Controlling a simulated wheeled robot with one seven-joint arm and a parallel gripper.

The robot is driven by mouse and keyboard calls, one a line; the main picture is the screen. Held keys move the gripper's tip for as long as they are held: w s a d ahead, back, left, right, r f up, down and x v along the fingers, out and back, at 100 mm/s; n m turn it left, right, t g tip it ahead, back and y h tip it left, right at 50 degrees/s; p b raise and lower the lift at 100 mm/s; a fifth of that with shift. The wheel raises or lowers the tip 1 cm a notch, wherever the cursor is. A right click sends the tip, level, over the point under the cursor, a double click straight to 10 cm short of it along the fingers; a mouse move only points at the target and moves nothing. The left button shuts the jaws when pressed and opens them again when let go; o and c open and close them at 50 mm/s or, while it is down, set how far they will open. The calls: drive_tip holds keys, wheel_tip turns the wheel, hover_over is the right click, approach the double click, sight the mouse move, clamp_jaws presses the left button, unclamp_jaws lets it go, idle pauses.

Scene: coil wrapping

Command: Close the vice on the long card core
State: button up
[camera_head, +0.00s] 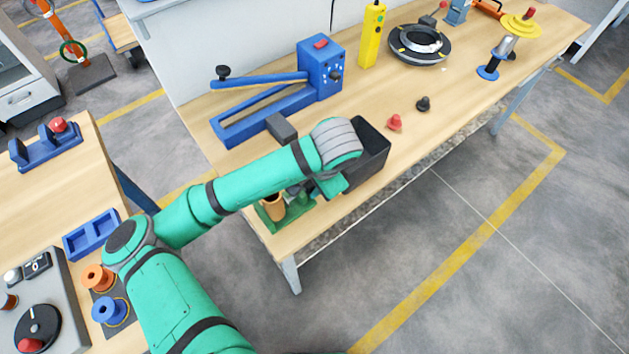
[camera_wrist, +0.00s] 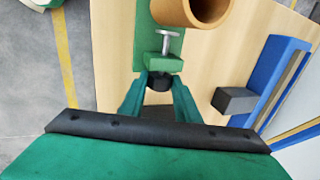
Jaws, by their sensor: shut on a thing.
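The long card core (camera_head: 274,207) is a brown tube at the near left part of the bench. Its hollow end (camera_wrist: 207,10) shows at the top of the wrist view. The green vice (camera_head: 266,219) lies beside the core, and its green body (camera_wrist: 144,30) and metal screw with a crossbar (camera_wrist: 165,44) show in the wrist view. My gripper (camera_wrist: 159,90) is shut on the black knob (camera_wrist: 158,81) at the end of the vice. In the head view my wrist partly hides the vice and knob. I cannot tell whether the jaw touches the core.
A black bin (camera_head: 372,150) stands just right of my wrist. A blue lever press (camera_head: 322,70) with a grey block (camera_head: 281,128) stands behind.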

drive_tip(key=shift+w+a+r, duration=0.15)
drive_tip(key=shift+w+r, duration=0.05)
drive_tip(key=shift+w, duration=0.05)
drive_tip(key=g+h, duration=0.2)
drive_tip(key=g, duration=0.1)
drive_tip(key=shift+w+a+r, duration=0.1)
drive_tip(key=shift+w+a, duration=0.1)
drive_tip(key=shift+w, duration=0.1)
drive_tip(key=g+h, duration=0.2)
drive_tip(key=g, duration=0.1)
drive_tip(key=shift+w+a, duration=0.2)
drive_tip(key=shift+w, duration=0.1)
drive_tip(key=o, duration=0.6)
drive_tip(key=shift+f, duration=0.2)
drive_tip(key=shift+s+d, duration=0.1)
